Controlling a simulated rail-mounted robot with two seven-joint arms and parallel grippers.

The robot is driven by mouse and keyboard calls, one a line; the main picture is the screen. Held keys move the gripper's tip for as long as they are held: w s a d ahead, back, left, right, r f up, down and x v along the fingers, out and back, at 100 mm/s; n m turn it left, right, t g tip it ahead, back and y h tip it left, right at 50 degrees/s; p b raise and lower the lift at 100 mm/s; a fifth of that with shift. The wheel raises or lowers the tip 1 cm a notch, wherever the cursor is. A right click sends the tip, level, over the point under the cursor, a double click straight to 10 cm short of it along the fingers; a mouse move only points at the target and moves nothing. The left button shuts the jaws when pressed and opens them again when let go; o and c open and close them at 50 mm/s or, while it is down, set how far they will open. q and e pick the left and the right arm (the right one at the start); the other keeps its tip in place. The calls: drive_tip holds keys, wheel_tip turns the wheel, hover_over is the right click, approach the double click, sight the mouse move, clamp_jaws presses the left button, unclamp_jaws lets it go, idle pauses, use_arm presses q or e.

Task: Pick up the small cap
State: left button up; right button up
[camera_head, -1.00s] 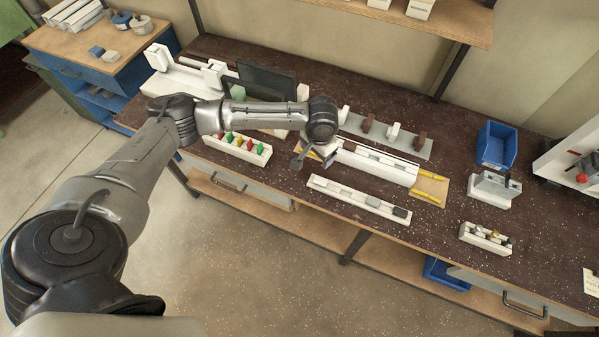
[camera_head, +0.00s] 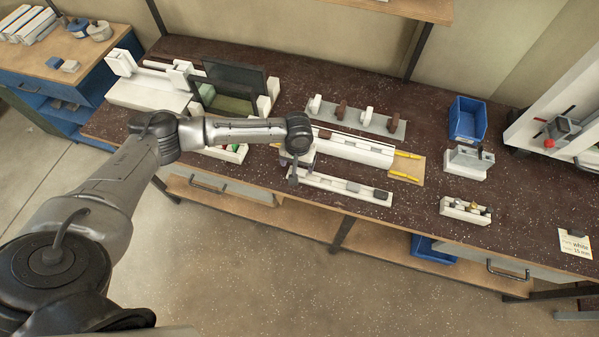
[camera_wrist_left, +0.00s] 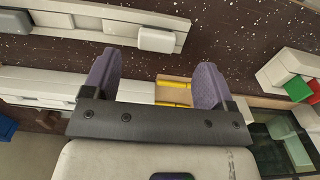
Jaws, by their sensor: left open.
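A white rail holder (camera_head: 335,187) lies near the bench's front edge, with grey caps in it. A light grey cap (camera_head: 353,187) and a darker cap (camera_head: 380,194) show towards its right end. In the left wrist view, a light grey cap (camera_wrist_left: 157,39) sits at one end of the holder, with the dark cap (camera_wrist_left: 15,20) farther left. I cannot tell for certain which is the small cap. My left gripper (camera_head: 293,176) is above the holder's left end and hides part of it. In the left wrist view its fingers (camera_wrist_left: 155,75) are apart with nothing between them. My right gripper is not in view.
A long white clamp fixture (camera_head: 355,149) with yellow strips (camera_head: 405,178) lies just behind. Another holder with green and red pieces (camera_wrist_left: 297,88) is close beside the gripper.

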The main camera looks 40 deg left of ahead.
sight(299, 173)
use_arm(q)
drive_tip(key=shift+d+f, duration=0.15)
drive_tip(key=shift+f, duration=2.65)
drive_tip(key=shift+c, duration=0.2)
drive_tip(key=c, duration=1)
drive_tip(key=shift+o, duration=0.2)
drive_tip(key=shift+r, duration=0.15)
